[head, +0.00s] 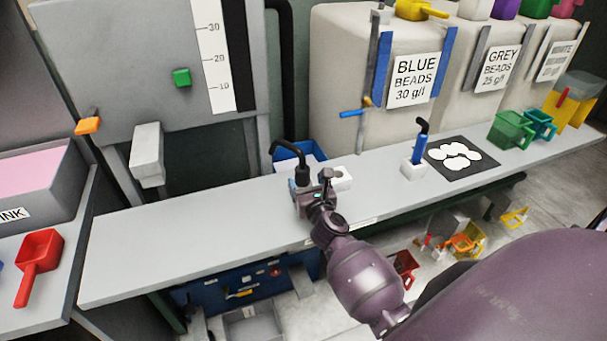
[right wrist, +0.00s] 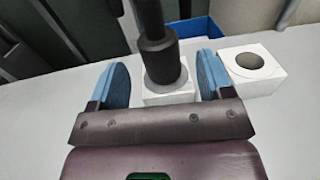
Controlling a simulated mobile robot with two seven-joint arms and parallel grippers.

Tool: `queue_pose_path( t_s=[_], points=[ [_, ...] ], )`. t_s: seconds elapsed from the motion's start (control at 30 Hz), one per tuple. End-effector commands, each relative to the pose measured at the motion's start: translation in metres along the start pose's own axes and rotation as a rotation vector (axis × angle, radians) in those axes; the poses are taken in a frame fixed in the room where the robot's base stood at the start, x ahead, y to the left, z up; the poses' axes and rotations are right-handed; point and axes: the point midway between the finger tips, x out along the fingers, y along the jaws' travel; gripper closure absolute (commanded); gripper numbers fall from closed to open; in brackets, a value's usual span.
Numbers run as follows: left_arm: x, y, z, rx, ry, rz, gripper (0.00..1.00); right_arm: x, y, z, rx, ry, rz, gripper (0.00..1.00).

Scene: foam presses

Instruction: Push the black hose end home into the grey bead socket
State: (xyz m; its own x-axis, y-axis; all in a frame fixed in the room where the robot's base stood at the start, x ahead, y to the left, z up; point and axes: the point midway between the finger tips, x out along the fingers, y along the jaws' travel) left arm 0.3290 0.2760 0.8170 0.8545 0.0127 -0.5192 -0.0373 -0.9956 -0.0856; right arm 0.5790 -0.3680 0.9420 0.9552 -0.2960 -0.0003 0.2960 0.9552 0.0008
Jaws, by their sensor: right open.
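The black hose end (head: 302,174) hangs from a bent black pipe (head: 290,148) above the bench. In the right wrist view the hose end (right wrist: 160,58) stands upright over a white socket block (right wrist: 168,99), its lower tip at the block's top opening. How deep it sits cannot be told. My right gripper (head: 313,186) is open, with its blue fingers (right wrist: 163,76) on either side of the hose end and gaps to both. A second white block (right wrist: 250,70) with an empty round hole stands to the right; it also shows in the head view (head: 342,179). No grey label shows on either block.
A blue bin (head: 297,153) stands behind the blocks. A blue-and-black nozzle (head: 419,148) stands in a white block farther right, beside a dark mat (head: 487,157) with white discs. The bench (head: 185,235) is clear to the left. Large labelled bead bags stand behind.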

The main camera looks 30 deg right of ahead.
Motion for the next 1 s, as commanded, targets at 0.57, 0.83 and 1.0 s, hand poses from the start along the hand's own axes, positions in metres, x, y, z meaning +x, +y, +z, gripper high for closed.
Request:
queue_pose_path(
  t_s=[0.57, 0.83, 1.0],
  points=[
    [-0.004, -0.001, 0.003, -0.002, -0.009, -0.002, 0.57, -0.065, 0.0, 0.001, -0.001, -0.001, 0.0, 0.27],
    [-0.004, -0.001, 0.003, -0.002, -0.009, -0.002, 0.57, -0.065, 0.0, 0.001, -0.001, -0.001, 0.0, 0.27],
    [-0.003, -0.001, 0.002, -0.001, -0.006, -0.001, 0.57, -0.065, 0.0, 0.001, 0.0, -0.001, 0.0, 0.27]
  ],
)
